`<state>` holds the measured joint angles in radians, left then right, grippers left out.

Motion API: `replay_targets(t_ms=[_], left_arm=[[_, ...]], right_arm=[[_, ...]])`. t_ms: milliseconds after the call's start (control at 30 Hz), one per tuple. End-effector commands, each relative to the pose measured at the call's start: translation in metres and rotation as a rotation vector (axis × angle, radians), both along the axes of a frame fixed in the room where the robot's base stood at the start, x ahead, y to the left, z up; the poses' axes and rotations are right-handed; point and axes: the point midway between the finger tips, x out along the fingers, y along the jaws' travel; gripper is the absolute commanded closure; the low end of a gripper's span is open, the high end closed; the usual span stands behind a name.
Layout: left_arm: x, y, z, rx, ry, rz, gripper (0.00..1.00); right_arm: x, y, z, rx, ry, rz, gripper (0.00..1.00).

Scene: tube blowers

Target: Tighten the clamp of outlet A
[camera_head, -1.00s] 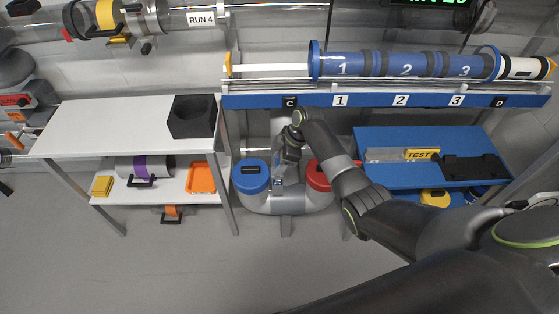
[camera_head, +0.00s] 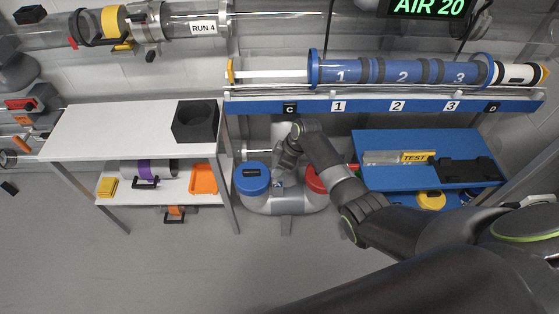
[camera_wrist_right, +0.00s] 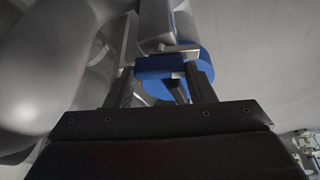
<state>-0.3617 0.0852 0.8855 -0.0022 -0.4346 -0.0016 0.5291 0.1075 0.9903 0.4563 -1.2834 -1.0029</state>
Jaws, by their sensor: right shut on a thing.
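A grey pipe body (camera_head: 285,203) stands low between the two benches, with a blue-capped end (camera_head: 252,179) at left and a red-capped end (camera_head: 315,180) at right. My right gripper (camera_head: 278,182) reaches down between these ends, beside the blue cap. In the right wrist view, my right gripper's (camera_wrist_right: 160,78) two fingers are around a small blue block (camera_wrist_right: 165,66) with a grey metal piece on it, shut on it. A larger blue round part shows behind it. I cannot read any outlet letter there, and the clamp's tightness cannot be told. My left gripper is not in view.
A blue rail (camera_head: 370,106) with labels C, 1, 2, 3, D runs above the arm. A white bench (camera_head: 110,130) with a black block (camera_head: 195,121) is at left. A blue bench (camera_head: 400,143) with a TEST piece (camera_head: 415,156) is at right. Front floor is clear.

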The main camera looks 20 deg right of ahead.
Motion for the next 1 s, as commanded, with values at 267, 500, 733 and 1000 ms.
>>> replay_targets(t_ms=[267,500,733,1000], left_arm=[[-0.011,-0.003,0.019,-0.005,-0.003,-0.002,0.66],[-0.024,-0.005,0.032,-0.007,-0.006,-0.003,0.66],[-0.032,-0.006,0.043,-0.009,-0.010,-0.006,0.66],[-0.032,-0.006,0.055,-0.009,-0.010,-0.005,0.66]], right_arm=[[-0.002,0.001,0.006,-0.001,0.001,-0.189,0.74],[-0.003,0.002,0.005,-0.001,0.002,-0.417,0.74],[-0.003,0.003,0.004,-0.002,0.001,-0.633,0.74],[-0.003,0.005,0.002,-0.002,-0.001,-0.887,0.74]])
